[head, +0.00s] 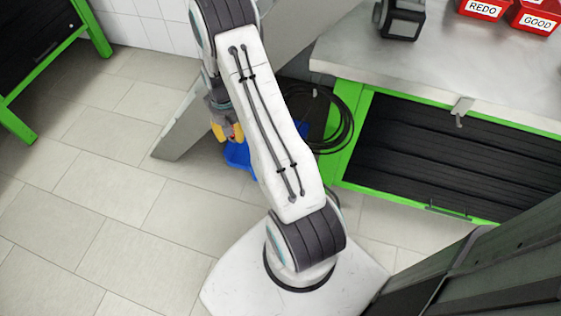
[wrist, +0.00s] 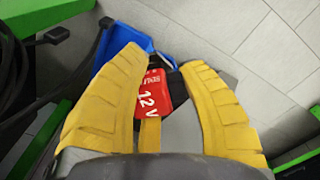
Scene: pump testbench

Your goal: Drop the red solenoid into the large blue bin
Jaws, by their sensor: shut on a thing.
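The red solenoid (wrist: 152,92) shows in the wrist view between the two yellow fingers of my gripper (wrist: 160,75). It carries white "12 V" lettering. My gripper is shut on it. The large blue bin (wrist: 121,44) lies beyond the fingertips, partly hidden by the left finger and the solenoid. In the head view my gripper (head: 232,133) is at the left of my arm, over the blue bin (head: 239,158). My arm hides much of the bin there, and the solenoid shows only as a small red patch.
A black coiled hose (head: 335,120) hangs beside the green-framed bench (head: 349,165). Red bins marked REDO (head: 482,8) and GOOD (head: 537,20) stand on the worktop. A grey slanted panel (head: 182,128) is close to my gripper. The tiled floor (head: 120,200) at left is clear.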

